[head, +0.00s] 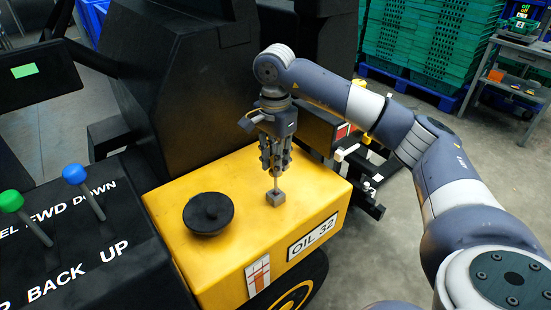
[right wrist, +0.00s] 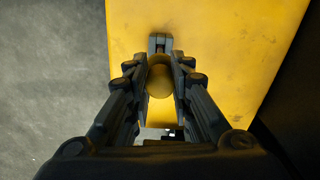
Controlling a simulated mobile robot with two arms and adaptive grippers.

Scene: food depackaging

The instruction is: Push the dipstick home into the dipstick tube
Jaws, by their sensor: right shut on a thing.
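My right gripper (head: 275,168) points down over the yellow housing and is shut on the dipstick. The thin dipstick rod (head: 276,184) shows below the fingertips and runs down to the small grey block of the dipstick tube (head: 276,198). A short length of rod shows between fingertips and block; how deep it sits inside is hidden. In the right wrist view a round, dull yellow dipstick head (right wrist: 160,80) sits between the two fingers, with a grey piece (right wrist: 160,42) beyond it. My left gripper is in neither view.
The yellow housing (head: 320,205) has a black round cap (head: 208,213) left of the tube and an "OIL 32" label (head: 313,238) on its front. A black panel with green and blue levers (head: 77,177) stands left. Black bodywork rises behind.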

